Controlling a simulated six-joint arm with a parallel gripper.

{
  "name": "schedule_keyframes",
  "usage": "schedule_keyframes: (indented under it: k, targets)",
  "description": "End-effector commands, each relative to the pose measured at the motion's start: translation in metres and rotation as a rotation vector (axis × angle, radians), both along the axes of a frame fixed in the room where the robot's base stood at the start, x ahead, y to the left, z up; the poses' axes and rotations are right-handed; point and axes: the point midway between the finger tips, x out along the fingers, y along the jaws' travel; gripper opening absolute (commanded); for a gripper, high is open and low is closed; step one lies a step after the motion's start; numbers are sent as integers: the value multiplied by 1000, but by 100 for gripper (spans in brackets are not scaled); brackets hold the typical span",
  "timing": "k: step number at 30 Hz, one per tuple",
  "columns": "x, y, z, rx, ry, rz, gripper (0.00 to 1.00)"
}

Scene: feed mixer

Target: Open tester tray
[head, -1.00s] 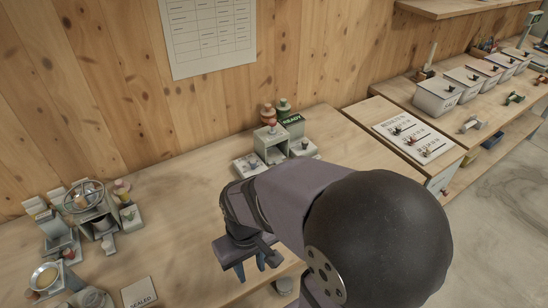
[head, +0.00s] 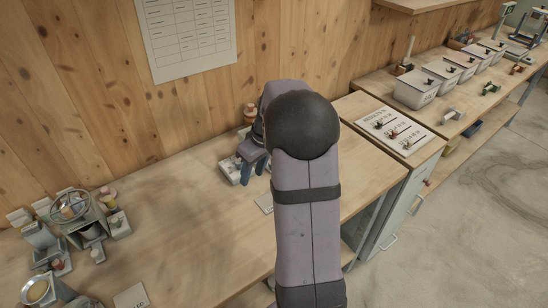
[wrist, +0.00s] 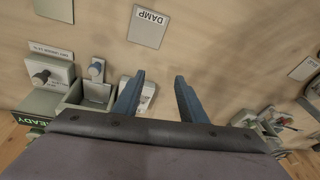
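The tester is a pale grey-green unit at the back of the bench, mostly hidden behind my arm in the head view. In the wrist view its READY sign (wrist: 38,143) is at lower left. I cannot tell which part is the tray. My gripper (wrist: 157,93) is open and empty above the bench, beside the housing; its fingers show in the head view (head: 253,168).
A DAMP card (wrist: 148,24) lies on the bench before the tester. A cluster of small devices (head: 80,228) stands at left. A labelled panel with knobs (head: 396,132) and several lidded bins (head: 414,90) stand at right. The middle of the bench is clear.

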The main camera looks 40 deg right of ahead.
Motion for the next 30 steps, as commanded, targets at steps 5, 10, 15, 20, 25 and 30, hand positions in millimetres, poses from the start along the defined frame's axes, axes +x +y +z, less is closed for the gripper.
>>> schedule_keyframes:
  k: [5,10,15,20,25,30]
  targets:
    - [28,-78,-1,-15,-95,50,38]
    - [36,-119,-1,-36,-151,89,38]
    - [38,-132,-2,-46,-169,103,38]
    - [39,-131,-4,-45,-169,105,38]
    - [44,-129,-16,-44,-167,107,38]
    - [52,-126,-36,-44,-167,105,38]
